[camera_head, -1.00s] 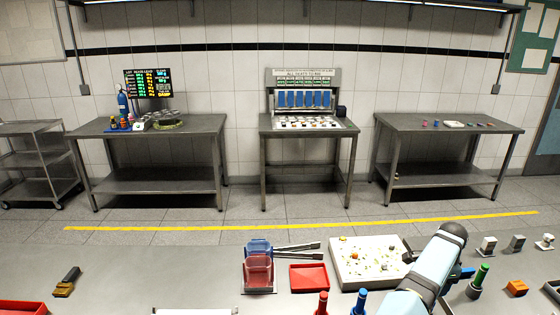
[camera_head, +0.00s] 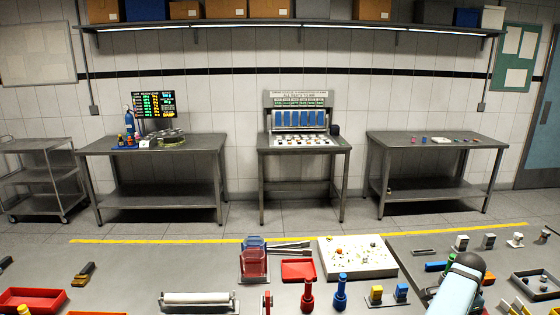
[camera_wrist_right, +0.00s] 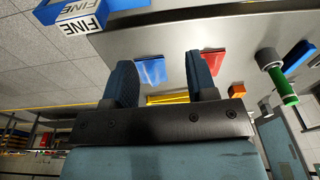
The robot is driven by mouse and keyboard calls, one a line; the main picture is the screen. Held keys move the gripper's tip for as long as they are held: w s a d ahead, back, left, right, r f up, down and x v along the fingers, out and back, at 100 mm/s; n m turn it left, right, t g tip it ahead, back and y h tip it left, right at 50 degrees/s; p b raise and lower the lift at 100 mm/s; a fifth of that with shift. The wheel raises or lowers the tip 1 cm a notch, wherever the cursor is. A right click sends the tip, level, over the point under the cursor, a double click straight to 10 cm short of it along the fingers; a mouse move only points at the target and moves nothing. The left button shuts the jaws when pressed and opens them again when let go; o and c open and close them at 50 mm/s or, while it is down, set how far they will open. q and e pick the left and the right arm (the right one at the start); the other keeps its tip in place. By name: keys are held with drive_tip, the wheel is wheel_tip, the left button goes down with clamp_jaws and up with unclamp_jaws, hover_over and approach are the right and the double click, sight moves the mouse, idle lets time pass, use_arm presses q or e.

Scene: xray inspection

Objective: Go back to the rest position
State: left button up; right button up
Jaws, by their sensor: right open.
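My right arm (camera_head: 456,289) shows at the lower right of the head view as a pale blue link with a black joint. Its gripper cannot be made out there. In the right wrist view my right gripper (camera_wrist_right: 164,78) is open, with two dark blue fingers apart and nothing held between them. A blue flat piece (camera_wrist_right: 150,70) and a yellow piece (camera_wrist_right: 168,98) show beyond the gap. My left gripper is in neither view.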

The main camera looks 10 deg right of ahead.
drive_tip(key=s+r+n+t+h, duration=0.15)
drive_tip(key=s+n+h, duration=0.3)
drive_tip(key=s, duration=0.45)
drive_tip(key=s+a+n+t+y, duration=0.1)
drive_tip(key=s+a+n+y, duration=0.1)
drive_tip(key=s+a+n, duration=0.6)
drive_tip(key=s+a+n+y, duration=0.25)
drive_tip(key=s+a, duration=0.35)
drive_tip(key=a, duration=0.6)
drive_tip(key=s+a+n+t+y, duration=0.1)
drive_tip(key=s+a+n+y, duration=0.1)
drive_tip(key=s+a+n, duration=0.7)
drive_tip(key=w+a+f+m+t+y, duration=0.1)
drive_tip(key=w+a+f+t, duration=0.2)
drive_tip(key=f, duration=0.3)
drive_tip(key=w+a+f+m+t+y, duration=0.1)
drive_tip(key=w+a+f+t, duration=0.3)
drive_tip(key=f, duration=0.3)
drive_tip(key=shift+w+a+y, duration=0.3)
drive_tip(key=shift+w+a, duration=0.05)
drive_tip(key=shift+w, duration=0.2)
drive_tip(key=shift+f, duration=0.1)
